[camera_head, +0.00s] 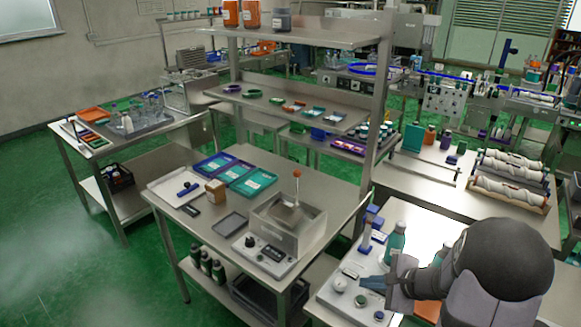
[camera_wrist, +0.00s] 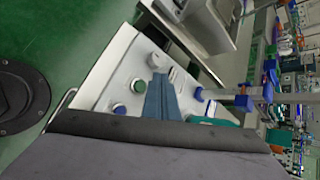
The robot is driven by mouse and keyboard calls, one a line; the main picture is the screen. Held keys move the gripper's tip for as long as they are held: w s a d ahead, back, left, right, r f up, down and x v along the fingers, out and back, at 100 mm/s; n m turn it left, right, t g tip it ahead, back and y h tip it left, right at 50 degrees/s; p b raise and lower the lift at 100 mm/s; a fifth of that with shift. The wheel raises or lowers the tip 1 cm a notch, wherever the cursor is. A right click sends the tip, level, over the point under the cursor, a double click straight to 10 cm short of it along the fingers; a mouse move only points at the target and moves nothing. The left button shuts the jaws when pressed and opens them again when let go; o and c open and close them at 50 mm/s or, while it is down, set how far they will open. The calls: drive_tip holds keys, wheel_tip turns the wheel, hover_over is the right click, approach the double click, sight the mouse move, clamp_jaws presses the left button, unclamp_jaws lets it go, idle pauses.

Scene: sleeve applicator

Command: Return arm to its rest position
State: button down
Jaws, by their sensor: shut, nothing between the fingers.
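My gripper (camera_head: 372,283) is at the lower right of the head view, its blue fingers pointing left over a white plate-like station (camera_head: 340,302). The fingers (camera_wrist: 162,97) look closed together in the wrist view, with nothing seen between them. A green bottle with a white label (camera_head: 396,243) stands just behind the gripper. A blue-topped upright fixture (camera_head: 368,228) stands to its left. Small round knobs or caps (camera_wrist: 138,86) sit on the white station near the fingers. My dark wrist hides part of the station and the table.
A steel bench (camera_head: 330,190) to the left holds trays and a boxy machine (camera_head: 288,222). A shelf post (camera_head: 377,125) rises behind it. White rollers (camera_head: 510,180) lie on racks at the right. Green floor is open at the left (camera_head: 90,250).

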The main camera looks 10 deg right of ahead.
drive_tip(key=s+a+f+n+g+h, duration=0.1)
drive_tip(key=s+a+f+n+g, duration=0.15)
drive_tip(key=s+n+g, duration=0.6)
drive_tip(key=s+a+f+n+g, duration=0.1)
drive_tip(key=s+a+f+n, duration=0.2)
drive_tip(key=s, duration=1.1)
drive_tip(key=w+a+r+n+t+h, duration=0.1)
drive_tip(key=a+r+n+h, duration=0.2)
drive_tip(key=a+r+n, duration=0.4)
drive_tip(key=n, duration=0.2)
drive_tip(key=shift+w+a+r+n, duration=0.15)
drive_tip(key=shift+w+a+n, duration=0.2)
drive_tip(key=shift+w, duration=0.05)
drive_tip(key=shift+t, duration=0.25)
